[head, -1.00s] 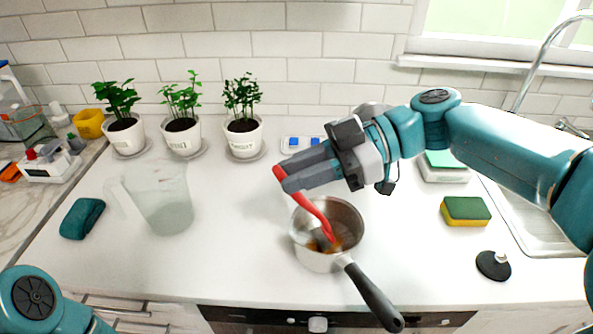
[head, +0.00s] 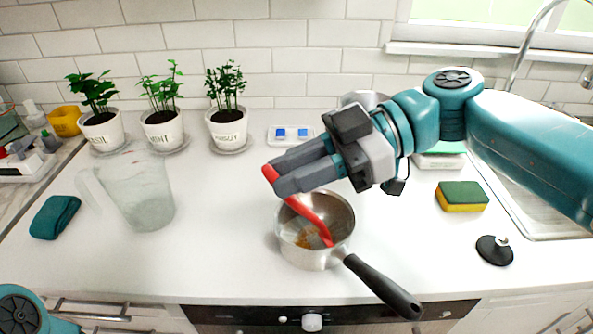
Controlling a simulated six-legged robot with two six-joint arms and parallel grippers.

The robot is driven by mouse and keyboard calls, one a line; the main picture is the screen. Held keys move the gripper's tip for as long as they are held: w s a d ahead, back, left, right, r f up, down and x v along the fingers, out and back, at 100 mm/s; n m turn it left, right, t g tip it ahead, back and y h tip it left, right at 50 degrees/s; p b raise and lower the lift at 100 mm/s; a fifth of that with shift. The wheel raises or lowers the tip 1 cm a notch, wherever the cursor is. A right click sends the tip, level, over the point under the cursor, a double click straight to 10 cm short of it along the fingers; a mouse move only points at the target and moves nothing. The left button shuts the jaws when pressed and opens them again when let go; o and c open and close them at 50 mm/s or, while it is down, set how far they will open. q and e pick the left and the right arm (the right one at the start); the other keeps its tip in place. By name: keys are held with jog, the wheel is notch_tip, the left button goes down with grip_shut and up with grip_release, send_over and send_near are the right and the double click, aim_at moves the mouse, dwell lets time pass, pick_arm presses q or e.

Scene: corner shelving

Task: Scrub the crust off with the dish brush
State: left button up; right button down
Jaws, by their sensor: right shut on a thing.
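My right gripper (head: 278,180) comes in from the right and is shut on the red handle of the dish brush (head: 306,212).
A clear measuring jug (head: 148,205) and a folded teal cloth (head: 55,217) stand left. Several potted herbs (head: 229,130) line the back wall. A green-yellow sponge (head: 462,196) and a black sink plug (head: 494,250) lie right, near the sink. The counter between jug and saucepan is clear.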

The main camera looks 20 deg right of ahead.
jog(key=shift+w+a, duration=0.3)
jog(key=shift+w, duration=0.65)
jog(key=shift+w+a, duration=0.15)
jog(key=shift+w, duration=0.65)
